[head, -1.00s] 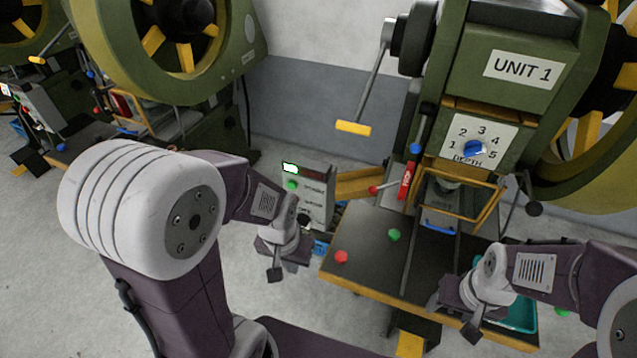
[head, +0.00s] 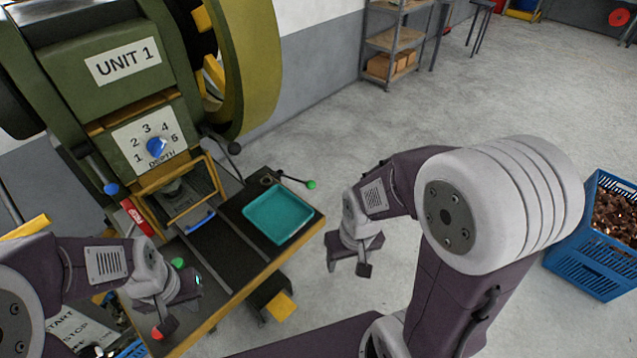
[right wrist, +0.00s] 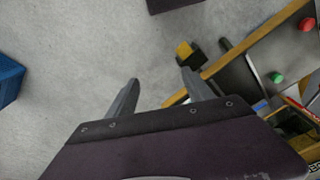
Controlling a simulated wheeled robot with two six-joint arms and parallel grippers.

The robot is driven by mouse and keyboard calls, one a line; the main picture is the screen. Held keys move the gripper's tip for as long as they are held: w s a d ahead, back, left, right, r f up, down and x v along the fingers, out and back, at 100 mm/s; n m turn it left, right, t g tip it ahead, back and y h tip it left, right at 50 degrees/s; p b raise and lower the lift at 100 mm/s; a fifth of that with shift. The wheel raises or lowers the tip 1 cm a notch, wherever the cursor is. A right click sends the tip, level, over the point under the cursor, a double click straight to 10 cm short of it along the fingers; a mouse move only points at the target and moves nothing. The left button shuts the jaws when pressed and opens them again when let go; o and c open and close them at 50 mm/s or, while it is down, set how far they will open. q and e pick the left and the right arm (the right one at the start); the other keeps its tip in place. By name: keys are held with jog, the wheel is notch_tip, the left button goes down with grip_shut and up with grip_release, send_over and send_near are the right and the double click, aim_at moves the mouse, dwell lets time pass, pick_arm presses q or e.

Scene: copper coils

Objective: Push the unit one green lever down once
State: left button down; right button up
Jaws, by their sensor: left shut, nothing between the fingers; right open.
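The press marked UNIT 1 (head: 125,62) stands at the left of the head view. Its green lever (head: 311,184) is a thin dark rod with a green knob, sticking out past the right edge of the press table beside the teal tray. My right gripper (head: 349,266) is open and empty, right of and nearer than the green knob, apart from it. It also shows in the right wrist view (right wrist: 160,90), with nothing between its fingers. My left gripper (head: 178,305) is shut and empty over the front left of the table, near the red and green buttons.
A teal tray (head: 277,212) lies on the table. A green button (head: 178,262) and red button (head: 168,326) are at its front. A yellow pedal (head: 280,306) stands below. A blue crate (head: 590,262) of copper scrap is at right. Open floor lies behind my right arm.

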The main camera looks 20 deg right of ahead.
dwell(0.3)
jog(key=shift+a, duration=0.1)
grip_shut()
dwell(1.5)
